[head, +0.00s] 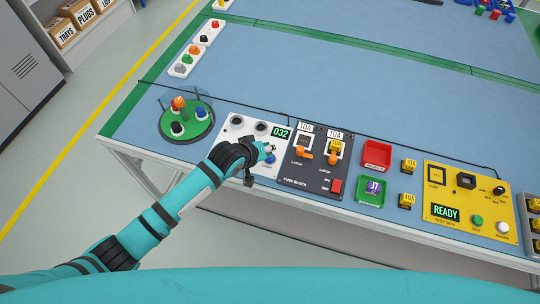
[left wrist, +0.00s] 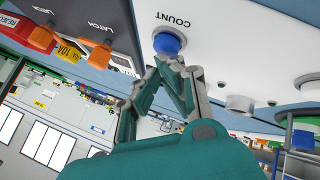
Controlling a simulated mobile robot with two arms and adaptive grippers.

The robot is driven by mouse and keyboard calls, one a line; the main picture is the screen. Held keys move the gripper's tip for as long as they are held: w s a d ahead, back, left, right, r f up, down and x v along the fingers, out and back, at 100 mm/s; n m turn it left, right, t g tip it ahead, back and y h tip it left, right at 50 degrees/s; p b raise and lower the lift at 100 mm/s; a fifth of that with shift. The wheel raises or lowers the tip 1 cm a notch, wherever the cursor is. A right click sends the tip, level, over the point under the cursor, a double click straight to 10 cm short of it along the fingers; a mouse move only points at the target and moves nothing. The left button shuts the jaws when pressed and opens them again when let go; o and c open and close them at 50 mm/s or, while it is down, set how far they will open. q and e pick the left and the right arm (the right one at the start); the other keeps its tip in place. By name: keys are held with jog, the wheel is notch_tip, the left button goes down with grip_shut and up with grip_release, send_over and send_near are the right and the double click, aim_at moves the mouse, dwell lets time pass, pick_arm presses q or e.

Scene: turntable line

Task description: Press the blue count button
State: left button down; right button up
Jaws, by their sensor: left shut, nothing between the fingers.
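The blue count button (left wrist: 168,43) stands on the white panel (left wrist: 215,35) under the printed word COUNT in the left wrist view. In the head view the button (head: 270,159) shows partly, beside my fingertips. The panel's green display (head: 281,133) reads 032. My left gripper (head: 267,150) is shut and empty, low over the panel's front right part. In the left wrist view its closed fingertips (left wrist: 174,62) point at the button and lie right at its lower edge. I cannot tell whether they touch it. My right gripper is not in view.
Right of the panel is the dark fuse block (head: 300,170) with orange latch levers. Further right are a red tray (head: 376,153), a green tray (head: 364,194) and the yellow test box (head: 455,186). A round green turntable (head: 180,138) stands to the left. The blue table behind is largely clear.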

pick_arm(q)
jog(key=shift+f, duration=0.35)
dwell(0.4)
jog(key=shift+r, duration=0.1)
jog(key=shift+r+p, duration=0.8)
jog(key=shift+p, duration=0.15)
jog(key=shift+r, duration=0.1)
notch_tip(320, 180, up, 5)
jog(key=p, duration=0.5)
jog(key=shift+p, duration=0.3)
